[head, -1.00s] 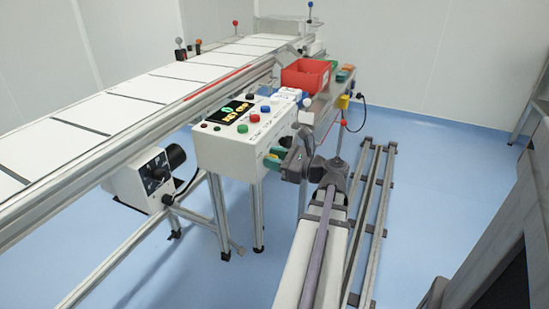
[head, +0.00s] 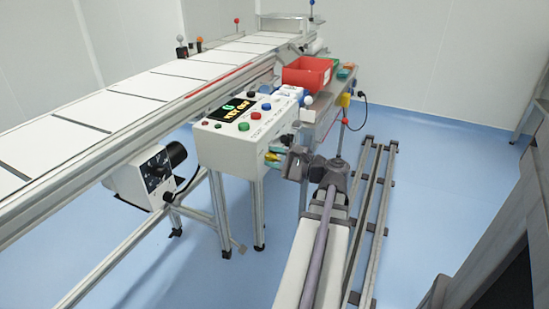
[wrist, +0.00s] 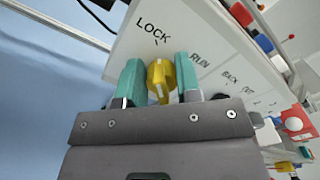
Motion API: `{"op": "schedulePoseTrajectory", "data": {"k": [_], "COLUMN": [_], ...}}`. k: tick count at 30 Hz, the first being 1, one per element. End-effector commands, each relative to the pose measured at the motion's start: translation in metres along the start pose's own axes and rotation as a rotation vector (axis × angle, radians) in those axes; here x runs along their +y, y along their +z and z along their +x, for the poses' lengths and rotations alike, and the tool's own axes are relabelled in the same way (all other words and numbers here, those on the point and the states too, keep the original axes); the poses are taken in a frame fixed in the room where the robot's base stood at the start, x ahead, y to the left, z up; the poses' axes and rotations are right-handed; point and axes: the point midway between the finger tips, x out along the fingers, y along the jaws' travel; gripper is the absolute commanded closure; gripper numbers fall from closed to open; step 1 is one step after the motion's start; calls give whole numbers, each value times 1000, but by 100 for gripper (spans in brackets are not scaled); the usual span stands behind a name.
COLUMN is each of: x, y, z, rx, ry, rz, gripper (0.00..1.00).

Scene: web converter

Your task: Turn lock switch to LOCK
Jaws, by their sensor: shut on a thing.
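The lock switch (wrist: 161,78) is a yellow knob on the white panel face, under the printed LOCK label (wrist: 152,28), with RUN to its right. My gripper (wrist: 158,72) has its teal fingers on either side of the knob and is shut on it. The knob's long side runs roughly up and down in the wrist view, its upper end towards LOCK; its exact angle is hard to read.
Coloured buttons and a lit display (head: 236,108) are on the box top. The conveyor (head: 110,112) runs behind it. A red bin (head: 306,77) stands on a side table at the back right.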

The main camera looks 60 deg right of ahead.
Motion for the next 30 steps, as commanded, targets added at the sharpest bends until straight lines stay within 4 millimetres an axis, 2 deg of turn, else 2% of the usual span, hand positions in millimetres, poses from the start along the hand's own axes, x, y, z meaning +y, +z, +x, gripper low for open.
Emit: {"op": "schedulePoseTrajectory", "data": {"k": [11,12,18,26,30], "x": [0,0,0,0,0], "y": [0,0,0,0,0], "z": [0,0,0,-1,-14], "rx": [0,0,0,0,2], "ry": [1,1,1,0,-1], "rz": [-4,-4,-4,-3,-3], "gripper": [92,66,47,46,46]}}
